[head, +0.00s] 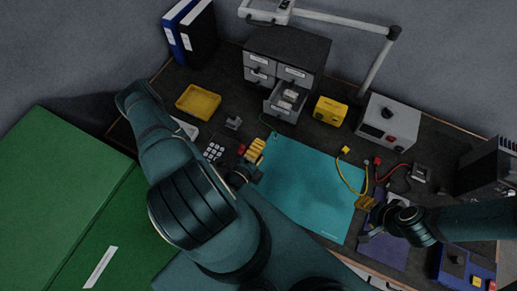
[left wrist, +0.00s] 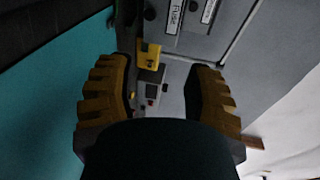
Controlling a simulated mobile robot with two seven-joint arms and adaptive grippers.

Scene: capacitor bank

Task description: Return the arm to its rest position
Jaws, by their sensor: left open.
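My left arm fills the lower left and middle of the head view. Its gripper (head: 256,149), with yellow ribbed fingers, is over the left edge of the teal mat (head: 308,190). In the left wrist view, the left gripper (left wrist: 160,82) has its fingers wide apart with nothing held between them. My right arm comes in from the right. Its gripper (head: 366,203), with yellow fingertips, is by the mat's right edge, partly hidden by its own wrist; whether it is open cannot be told.
A grey drawer cabinet (head: 286,52) has one drawer (head: 287,98) pulled out. A yellow box (head: 330,111) and grey power unit (head: 388,123) stand beside it. A yellow tray (head: 198,102) is left. A lamp arm (head: 340,20) crosses above.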

